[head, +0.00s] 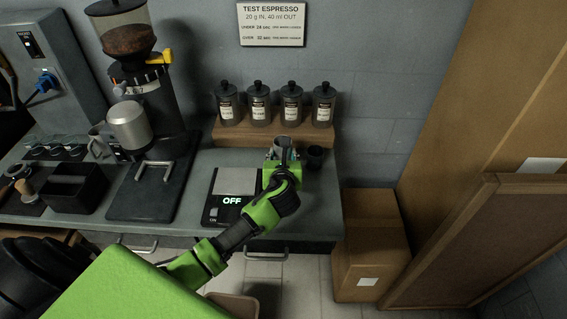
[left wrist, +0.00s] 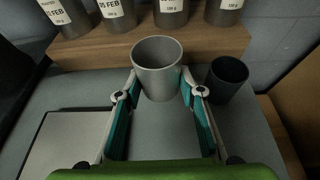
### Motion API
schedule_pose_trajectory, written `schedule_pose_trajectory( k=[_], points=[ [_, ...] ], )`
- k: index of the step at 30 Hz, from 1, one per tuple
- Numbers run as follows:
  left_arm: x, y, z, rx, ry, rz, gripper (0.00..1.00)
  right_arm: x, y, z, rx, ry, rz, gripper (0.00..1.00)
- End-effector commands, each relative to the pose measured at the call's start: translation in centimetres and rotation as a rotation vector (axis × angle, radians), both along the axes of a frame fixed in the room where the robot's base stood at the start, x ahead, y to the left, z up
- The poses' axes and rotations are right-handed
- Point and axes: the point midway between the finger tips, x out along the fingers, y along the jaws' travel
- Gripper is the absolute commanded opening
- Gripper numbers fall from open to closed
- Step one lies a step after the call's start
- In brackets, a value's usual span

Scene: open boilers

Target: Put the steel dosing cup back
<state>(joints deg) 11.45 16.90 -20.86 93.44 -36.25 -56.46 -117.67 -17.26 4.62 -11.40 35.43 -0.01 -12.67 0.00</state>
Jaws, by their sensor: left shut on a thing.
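The steel dosing cup (left wrist: 157,66) is a plain grey metal cup, upright with its mouth open, in the left wrist view. My left gripper (left wrist: 159,88) is shut on it, with one finger on each side. In the head view my left gripper (head: 282,158) is over the right end of the counter, between the scale and a small dark cup, and mostly hides the steel cup (head: 280,143). I cannot tell whether the cup's base touches the counter. My right gripper is not in view.
The dark cup (head: 315,156) stands close on the right. A wooden riser (head: 272,136) with several labelled jars (head: 258,104) is just behind. The scale (head: 236,181), showing OFF, is left, then the grinder (head: 150,110). Cardboard boxes (head: 370,245) stand right of the counter.

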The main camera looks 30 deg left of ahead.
Motion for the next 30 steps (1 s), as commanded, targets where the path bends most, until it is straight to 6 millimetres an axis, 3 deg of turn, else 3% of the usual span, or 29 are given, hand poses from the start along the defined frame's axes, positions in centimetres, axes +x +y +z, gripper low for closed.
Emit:
schedule_pose_trajectory(
  k=[9, 15, 26, 27, 29, 30],
  points=[
    [1.8, 0.7, -2.8, -0.001, 0.003, 0.001, 0.14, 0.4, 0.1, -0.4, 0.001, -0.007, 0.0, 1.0],
    [1.7, 0.6, -5.1, -0.001, 0.0, 0.0, 0.14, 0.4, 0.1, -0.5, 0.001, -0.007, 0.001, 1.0],
    [1.7, 0.6, -5.5, 0.002, 0.0, -0.001, 0.14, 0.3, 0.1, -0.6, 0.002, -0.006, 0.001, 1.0],
    [1.7, 0.6, -5.5, 0.002, 0.001, -0.001, 0.38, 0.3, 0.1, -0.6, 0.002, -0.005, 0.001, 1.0],
    [1.7, 0.6, -5.5, 0.001, 0.0, 0.0, 0.52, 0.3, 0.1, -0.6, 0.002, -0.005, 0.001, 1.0],
    [1.7, 0.6, -5.5, 0.001, 0.0, 0.0, 0.52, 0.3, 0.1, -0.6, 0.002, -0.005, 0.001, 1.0]
  ],
)
